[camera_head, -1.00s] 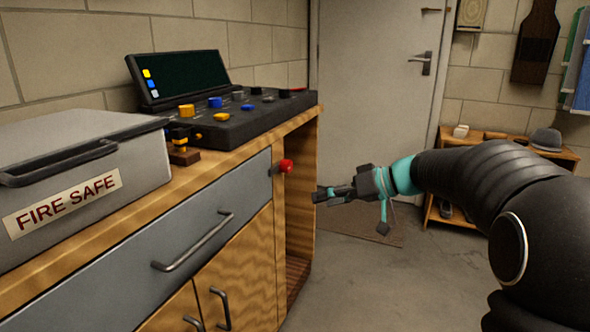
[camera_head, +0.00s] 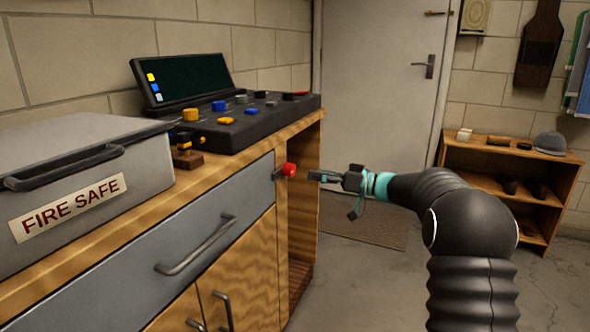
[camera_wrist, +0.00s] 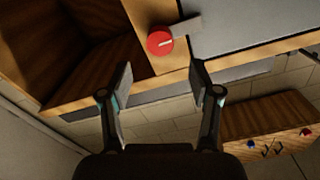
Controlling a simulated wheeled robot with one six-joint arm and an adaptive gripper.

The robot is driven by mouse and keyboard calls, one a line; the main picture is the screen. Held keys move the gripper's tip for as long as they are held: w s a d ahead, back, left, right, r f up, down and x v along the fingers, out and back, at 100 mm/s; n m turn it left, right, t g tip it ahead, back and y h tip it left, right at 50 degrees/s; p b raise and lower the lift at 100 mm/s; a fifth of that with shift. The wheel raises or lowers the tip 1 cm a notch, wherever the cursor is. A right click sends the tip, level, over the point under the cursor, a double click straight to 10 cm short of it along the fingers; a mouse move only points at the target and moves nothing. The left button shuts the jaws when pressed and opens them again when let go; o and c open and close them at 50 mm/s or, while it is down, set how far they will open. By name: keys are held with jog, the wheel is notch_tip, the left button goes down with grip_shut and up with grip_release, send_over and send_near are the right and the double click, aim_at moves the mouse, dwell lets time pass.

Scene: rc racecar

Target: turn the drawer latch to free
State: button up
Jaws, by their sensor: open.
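The drawer latch is a red round knob (camera_head: 290,170) with a grey bar (camera_head: 278,173), at the right end of the grey drawer front (camera_head: 165,245). In the wrist view the red knob (camera_wrist: 160,41) carries a pale line, and its grey bar (camera_wrist: 184,28) reaches right across the drawer's edge. My gripper (camera_head: 316,176) is just right of the knob in the head view, apart from it. In the wrist view my gripper (camera_wrist: 160,80) is open and empty, with the knob beyond the fingertips.
An open wooden compartment (camera_head: 303,205) lies beside the drawer. A drawer handle (camera_head: 195,250) sticks out. The grey FIRE SAFE box (camera_head: 75,165) and a control console (camera_head: 235,120) stand on top. A low shelf (camera_head: 505,180) is at right; floor between is clear.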

aim_at(293, 170)
jog(key=p+x, duration=0.1)
jog(key=x, duration=0.6)
jog(key=shift+w+a, duration=0.1)
jog(key=shift+a, duration=0.25)
